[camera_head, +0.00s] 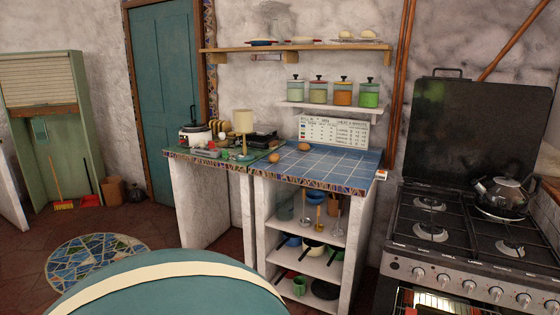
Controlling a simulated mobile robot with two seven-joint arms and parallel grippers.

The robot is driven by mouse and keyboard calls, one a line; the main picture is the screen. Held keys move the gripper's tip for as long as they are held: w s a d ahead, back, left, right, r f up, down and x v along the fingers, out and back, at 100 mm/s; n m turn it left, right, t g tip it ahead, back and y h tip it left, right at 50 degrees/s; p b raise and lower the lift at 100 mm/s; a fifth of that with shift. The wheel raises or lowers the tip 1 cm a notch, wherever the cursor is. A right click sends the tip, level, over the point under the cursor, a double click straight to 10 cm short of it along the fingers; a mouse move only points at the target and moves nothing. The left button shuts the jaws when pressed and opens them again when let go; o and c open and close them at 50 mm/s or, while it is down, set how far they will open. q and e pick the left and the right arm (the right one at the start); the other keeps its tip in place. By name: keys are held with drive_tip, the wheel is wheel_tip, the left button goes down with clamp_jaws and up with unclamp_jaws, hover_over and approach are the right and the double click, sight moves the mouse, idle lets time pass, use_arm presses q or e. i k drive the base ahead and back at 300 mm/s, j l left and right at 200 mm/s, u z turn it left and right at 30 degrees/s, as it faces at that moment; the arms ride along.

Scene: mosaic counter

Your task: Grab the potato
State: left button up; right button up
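Two small brown roundish items lie on the blue tiled counter (335,165). One (274,157) is at its left edge, by the green counter section. The other (304,147) is farther back, near the wall. Either could be the potato; they are too small to tell apart surely. Neither of my grippers is in view, and nothing touches these items.
A stove (470,230) with a kettle (503,193) stands right. A rounded teal surface with a cream band covers the bottom left foreground.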

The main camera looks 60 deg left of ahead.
sight(275, 158)
drive_tip(key=u, duration=2.15)
drive_tip(key=z, duration=0.3)
drive_tip(key=i+j+z, duration=0.65)
drive_tip(key=z, duration=0.15)
drive_tip(key=i+j, duration=0.15)
drive_tip(key=j, duration=0.2)
drive_tip(key=i+j+z, duration=0.15)
drive_tip(key=j, duration=0.2)
drive_tip(key=i+j, duration=0.15)
drive_tip(key=j, duration=0.25)
drive_tip(key=z, duration=0.05)
